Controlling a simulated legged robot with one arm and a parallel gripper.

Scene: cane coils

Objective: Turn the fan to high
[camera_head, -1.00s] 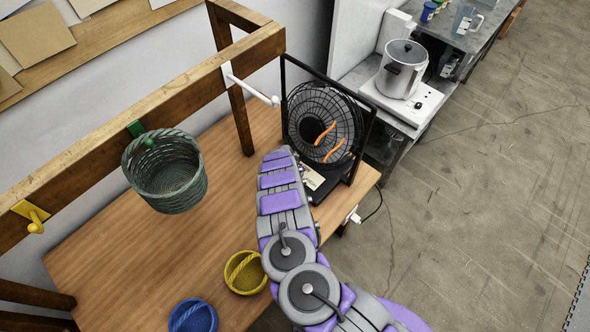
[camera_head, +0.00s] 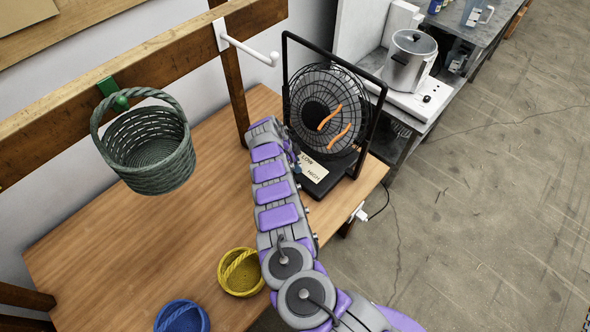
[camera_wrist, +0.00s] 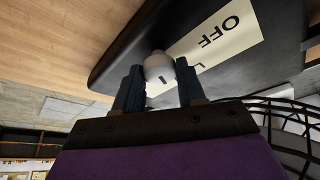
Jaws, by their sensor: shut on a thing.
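The black fan (camera_head: 322,100) stands on the wooden table, with a round wire cage and two orange strips in front. A pale label (camera_head: 311,167) on its base reads LOW and HIGH in the head view. In the wrist view, the label (camera_wrist: 222,38) shows OFF, upside down. A light grey round knob (camera_wrist: 159,68) with a dark mark sits at the label's edge. My gripper (camera_wrist: 159,76) is shut on this knob, one dark finger on each side. In the head view my arm reaches the fan's base from its left, and my fingers and the knob are hard to make out.
A green basket (camera_head: 150,152) hangs from a hook on the wooden beam (camera_head: 60,112), left of my arm. A white peg (camera_head: 250,50) juts toward the fan. A yellow basket (camera_head: 240,272) and a blue basket (camera_head: 182,318) sit on the table (camera_head: 120,240). The left tabletop is clear.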

